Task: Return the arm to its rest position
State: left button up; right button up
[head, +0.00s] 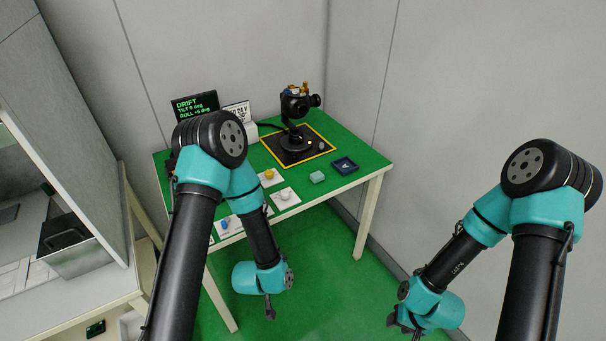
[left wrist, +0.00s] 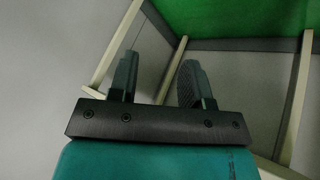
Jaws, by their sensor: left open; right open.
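My left arm comes in from the left and bends down in front of the green table (head: 345,148). My left gripper (head: 270,312) hangs low at its front edge, small and partly hidden by the wrist. In the left wrist view the left gripper (left wrist: 157,75) has its two fingers apart with nothing between them. My right arm is folded down on the right, clear of the table. My right gripper (head: 400,324) hangs low over the floor, and no object shows in it.
On the table stand a black gimbal camera (head: 292,141) on a yellow-edged mat, a drift display (head: 195,107), a teal block (head: 317,177), a dark blue tray (head: 344,166) and small parts on white cards (head: 286,196). A side bench (head: 75,305) stands left. Grey walls close the back.

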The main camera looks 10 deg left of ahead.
pick_arm(q)
jog(key=s+a+n+g, duration=0.2)
jog(key=s+a+g, duration=0.2)
jog(key=s+a, duration=0.4)
jog(key=shift+s+a+f+g, duration=0.35)
jog(key=shift+s+f+g, duration=0.1)
jog(key=shift+s, duration=0.1)
